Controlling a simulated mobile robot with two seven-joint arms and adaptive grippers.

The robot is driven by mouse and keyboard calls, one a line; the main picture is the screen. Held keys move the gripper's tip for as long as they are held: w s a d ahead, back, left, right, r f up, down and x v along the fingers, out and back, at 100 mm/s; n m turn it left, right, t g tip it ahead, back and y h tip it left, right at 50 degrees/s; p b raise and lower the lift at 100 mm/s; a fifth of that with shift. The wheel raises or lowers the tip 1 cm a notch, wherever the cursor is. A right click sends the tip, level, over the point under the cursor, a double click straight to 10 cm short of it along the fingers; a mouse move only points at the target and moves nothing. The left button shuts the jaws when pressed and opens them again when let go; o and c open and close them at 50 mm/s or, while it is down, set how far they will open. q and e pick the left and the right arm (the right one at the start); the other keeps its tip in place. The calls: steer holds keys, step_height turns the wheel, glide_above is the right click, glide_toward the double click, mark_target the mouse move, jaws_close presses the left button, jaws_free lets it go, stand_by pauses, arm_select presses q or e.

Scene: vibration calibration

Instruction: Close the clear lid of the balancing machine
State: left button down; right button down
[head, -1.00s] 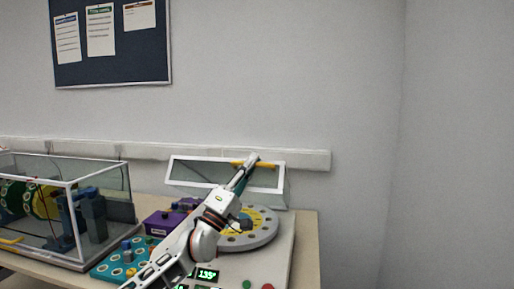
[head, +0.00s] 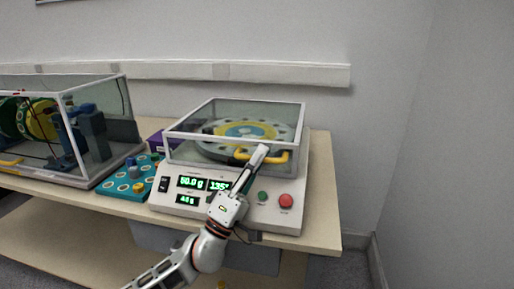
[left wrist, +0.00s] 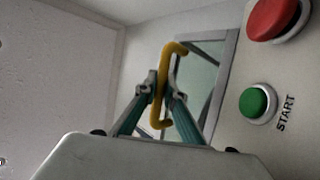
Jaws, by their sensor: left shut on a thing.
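The balancing machine (head: 180,200) is a pale box with green displays and a red and a green button. Its clear, white-framed lid (head: 208,104) is down over the round disc (head: 205,147); I cannot tell if its rim rests fully on the machine. The yellow lid handle (head: 282,156) is on the lid's front. My left gripper (head: 256,160) reaches up to it from the front. In the left wrist view, the gripper's two fingers (left wrist: 160,92) are shut around the yellow handle (left wrist: 168,57). My right gripper is not in view.
The green START button (left wrist: 256,102) and red button (left wrist: 272,14) are beside the gripper. A teal tray of weights (head: 128,184) and a purple box (head: 158,143) stand left of the machine. A clear case (head: 95,85) stands farther left. The wooden table (head: 322,200) ends just right of the machine.

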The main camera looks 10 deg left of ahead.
arm_select(q)
steer(key=shift+s+d+f, duration=0.2)
steer(key=shift+f, duration=0.6)
steer(key=c, duration=2.3)
jaws_free()
steer(key=shift+o, duration=1)
steer(key=shift+s+a, duration=0.1)
steer(key=shift+r, duration=0.25)
steer(key=shift+a, duration=0.1)
steer(key=v, duration=1.2)
steer(key=shift+s, duration=0.1)
